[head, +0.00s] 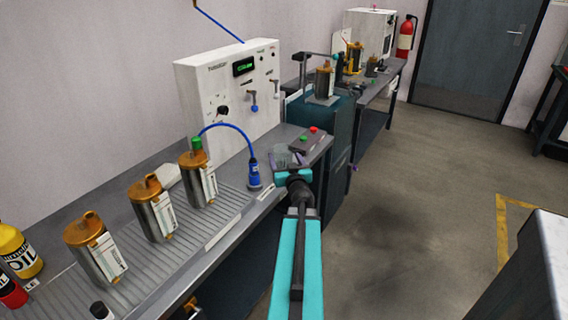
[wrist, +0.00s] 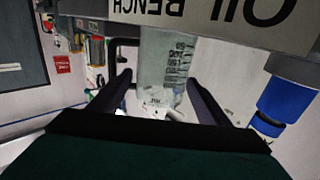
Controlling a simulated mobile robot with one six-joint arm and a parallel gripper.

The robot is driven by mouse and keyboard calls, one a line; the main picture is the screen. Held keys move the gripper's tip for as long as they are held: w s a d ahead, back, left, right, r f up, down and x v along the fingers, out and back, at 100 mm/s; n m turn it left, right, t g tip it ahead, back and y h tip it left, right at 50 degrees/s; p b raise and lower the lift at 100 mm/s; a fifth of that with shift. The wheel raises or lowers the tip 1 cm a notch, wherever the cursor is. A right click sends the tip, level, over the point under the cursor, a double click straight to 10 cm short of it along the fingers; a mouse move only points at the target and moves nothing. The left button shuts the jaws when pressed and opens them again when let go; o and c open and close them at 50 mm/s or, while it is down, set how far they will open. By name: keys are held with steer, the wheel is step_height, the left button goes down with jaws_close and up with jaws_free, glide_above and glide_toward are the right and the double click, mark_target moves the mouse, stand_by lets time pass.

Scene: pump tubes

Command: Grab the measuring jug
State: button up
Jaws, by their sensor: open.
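The measuring jug (wrist: 167,62) is clear, with dark graduation marks and a black handle on its left in the wrist view. It appears upside down there, as does the bench label. My gripper (wrist: 160,78) is open, with one dark finger on each side of the jug's body. I cannot tell whether either finger touches it. In the head view the clear jug (head: 288,158) stands at the bench's front edge, just beyond my gripper (head: 291,172); my wrist partly hides its lower part, and the fingers are hard to make out.
A blue hose connector (head: 254,174) stands left of the jug; it also shows in the wrist view (wrist: 290,95). A red and green button box (head: 307,139) lies behind the jug. Several metal pumps (head: 152,210) stand along the bench left.

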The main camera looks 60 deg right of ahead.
mark_target(281, 149)
steer(key=shift+w+d, duration=0.2)
steer(key=shift+d, duration=0.05)
stand_by(0.3)
steer(key=shift+x, duration=2.6)
steer(key=shift+a, duration=0.1)
steer(key=shift+c, duration=0.2)
steer(key=c, duration=0.8)
